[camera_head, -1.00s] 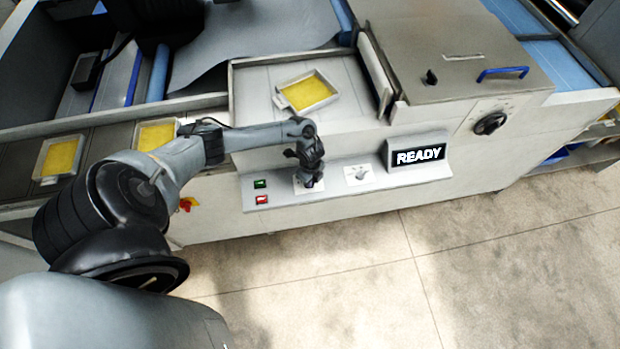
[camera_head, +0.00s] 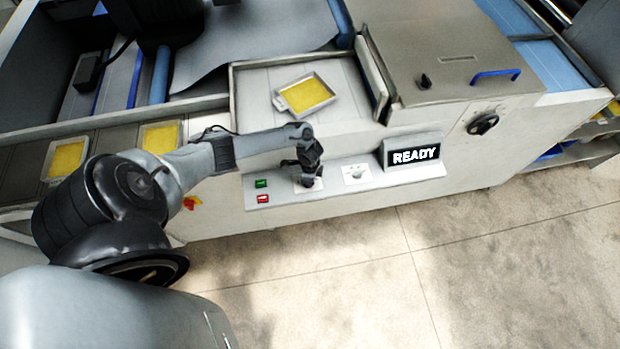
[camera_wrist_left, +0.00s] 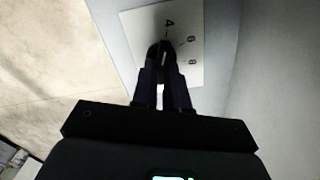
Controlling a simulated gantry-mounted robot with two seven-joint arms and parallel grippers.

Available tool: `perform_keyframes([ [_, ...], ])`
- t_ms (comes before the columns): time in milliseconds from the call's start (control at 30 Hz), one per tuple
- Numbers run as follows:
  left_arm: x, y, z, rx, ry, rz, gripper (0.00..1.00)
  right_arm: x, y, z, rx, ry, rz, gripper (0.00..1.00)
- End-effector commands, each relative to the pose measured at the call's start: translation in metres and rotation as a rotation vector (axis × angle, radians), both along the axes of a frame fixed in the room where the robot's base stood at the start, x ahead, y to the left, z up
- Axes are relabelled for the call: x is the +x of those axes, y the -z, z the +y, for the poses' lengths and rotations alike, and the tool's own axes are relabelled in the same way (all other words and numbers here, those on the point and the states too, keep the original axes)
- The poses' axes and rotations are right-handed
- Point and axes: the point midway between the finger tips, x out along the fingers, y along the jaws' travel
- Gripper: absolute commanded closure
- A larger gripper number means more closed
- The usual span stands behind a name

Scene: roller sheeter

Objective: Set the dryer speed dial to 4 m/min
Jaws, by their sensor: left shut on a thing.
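The speed dial is a dark knob (camera_wrist_left: 160,52) on a white plate (camera_wrist_left: 190,72) with the numerals 4, 6 and 8 visible in the left wrist view. A pale mark shows on the knob; its exact pointing is hard to read, but it lies roughly toward the 4. My left gripper (camera_wrist_left: 162,72) is shut on the knob. In the head view my left gripper (camera_head: 308,172) reaches down to the same white dial plate (camera_head: 318,184) on the sloped control panel and hides most of the knob. My right gripper is not in view.
A second dial (camera_head: 355,173) sits right of the gripped one, beside a display reading READY (camera_head: 415,155). Green (camera_head: 261,183) and red (camera_head: 263,198) buttons are to the left. A yellow-filled tray (camera_head: 304,94) lies behind the panel. Open floor lies in front.

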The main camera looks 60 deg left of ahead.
Motion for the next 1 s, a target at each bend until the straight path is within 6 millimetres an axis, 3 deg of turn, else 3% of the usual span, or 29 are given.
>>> perform_keyframes([
  [333,0.000,0.000,0.000,-0.001,-0.004,-0.001,1.00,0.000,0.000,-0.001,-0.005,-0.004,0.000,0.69],
  [367,0.001,0.000,0.000,-0.001,-0.004,-0.001,0.82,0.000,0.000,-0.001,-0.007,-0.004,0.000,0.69],
  [500,0.000,0.000,0.000,-0.001,-0.003,-0.001,0.61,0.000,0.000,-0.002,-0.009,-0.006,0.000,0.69],
  [833,0.000,-0.002,0.000,0.000,-0.002,-0.001,0.61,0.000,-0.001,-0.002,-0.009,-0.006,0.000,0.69],
  [1000,0.001,-0.018,0.001,0.000,-0.002,-0.003,0.61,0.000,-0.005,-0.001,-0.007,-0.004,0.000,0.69],
])
